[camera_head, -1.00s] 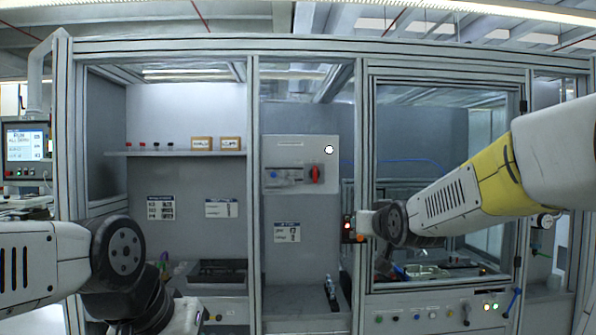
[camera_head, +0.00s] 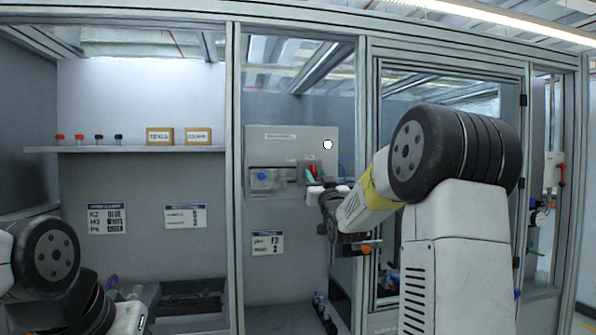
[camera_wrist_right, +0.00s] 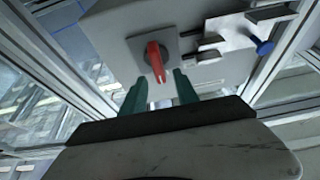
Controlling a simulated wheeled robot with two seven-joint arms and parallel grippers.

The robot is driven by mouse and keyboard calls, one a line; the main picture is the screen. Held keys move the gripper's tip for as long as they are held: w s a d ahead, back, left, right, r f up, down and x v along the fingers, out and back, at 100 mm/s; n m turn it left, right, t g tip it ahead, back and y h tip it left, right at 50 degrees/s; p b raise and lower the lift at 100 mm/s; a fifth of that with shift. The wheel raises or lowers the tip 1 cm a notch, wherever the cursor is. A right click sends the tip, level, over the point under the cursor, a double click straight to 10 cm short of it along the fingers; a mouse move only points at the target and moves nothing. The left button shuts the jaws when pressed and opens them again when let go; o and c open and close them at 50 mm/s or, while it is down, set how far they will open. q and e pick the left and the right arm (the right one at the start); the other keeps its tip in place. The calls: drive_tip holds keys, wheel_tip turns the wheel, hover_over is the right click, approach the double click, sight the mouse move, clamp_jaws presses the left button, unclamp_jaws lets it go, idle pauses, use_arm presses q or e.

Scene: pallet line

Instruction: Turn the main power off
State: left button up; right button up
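The red switch handle (camera_head: 311,172) sits on the right part of a grey wall cabinet (camera_head: 290,141). It stands roughly upright in the head view. In the right wrist view the red handle (camera_wrist_right: 156,61) is on a square grey plate, its free end pointing towards my fingers. My right gripper (camera_wrist_right: 160,91) is open, its two teal fingers apart with the handle's end at or just ahead of the gap. In the head view the right gripper (camera_head: 319,184) partly covers the switch. My left gripper (camera_head: 128,318) shows only as a white body at the bottom edge; its fingers are hidden.
A metal slide with a blue knob (camera_head: 262,176) is left of the switch. Aluminium frame posts (camera_head: 361,130) stand close right of the cabinet. A shelf (camera_head: 140,149) with small boxes is at the left. Labels (camera_head: 267,243) are on the panel below.

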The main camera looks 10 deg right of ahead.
sight(314, 172)
drive_tip(key=x, duration=0.5)
drive_tip(key=shift+f, duration=0.1)
drive_tip(key=shift+c, duration=0.3)
drive_tip(key=c, duration=0.7)
clamp_jaws()
drive_tip(key=shift+f, duration=0.15)
